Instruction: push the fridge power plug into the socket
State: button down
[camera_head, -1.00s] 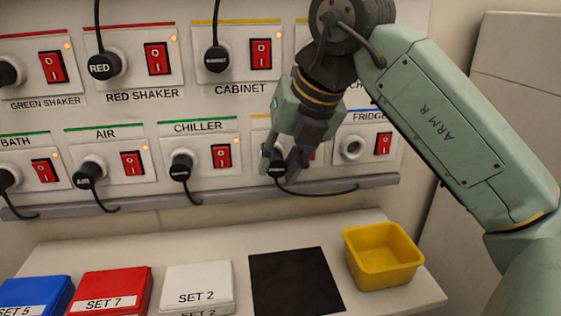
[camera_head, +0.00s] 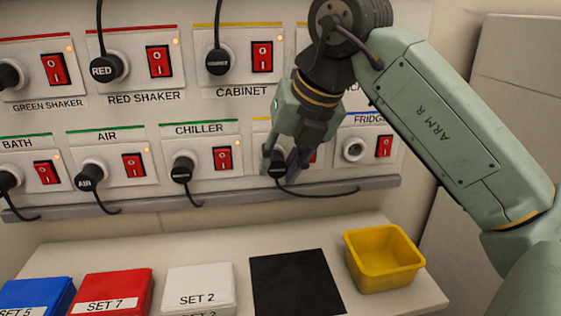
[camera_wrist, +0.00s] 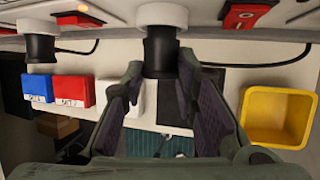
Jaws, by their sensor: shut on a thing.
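The fridge socket (camera_head: 353,149) is an empty grey-white ring under the blue-striped FRIDGE label (camera_head: 369,118), left of its red switch (camera_head: 384,146). My gripper (camera_head: 286,168) is at the yellow-striped panel to its left, with its fingers shut on a black plug (camera_head: 277,171). In the wrist view the black plug (camera_wrist: 160,52) is between my fingers and meets a white socket ring (camera_wrist: 162,15). A dark cord (camera_head: 325,193) runs from this plug to the right, below the fridge socket. My gripper hides most of that panel's label, so I cannot read the plug's name.
The chiller plug (camera_head: 182,170) sits in its socket to the left. A grey rail (camera_head: 230,195) runs under the lower sockets. Below, the shelf holds blue, red and white boxes (camera_head: 198,285), a black mat (camera_head: 295,283) and a yellow bin (camera_head: 384,260). Space before the fridge socket is clear.

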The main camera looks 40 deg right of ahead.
jog(key=shift+w+d, duration=0.25)
jog(key=shift+w, duration=0.15)
dwell(0.3)
jog(key=c, duration=1.2)
grip_release()
jog(key=shift+r, duration=0.1)
jog(key=v, duration=0.7)
jog(key=shift+s+r, duration=0.15)
jog(key=shift+r, duration=0.05)
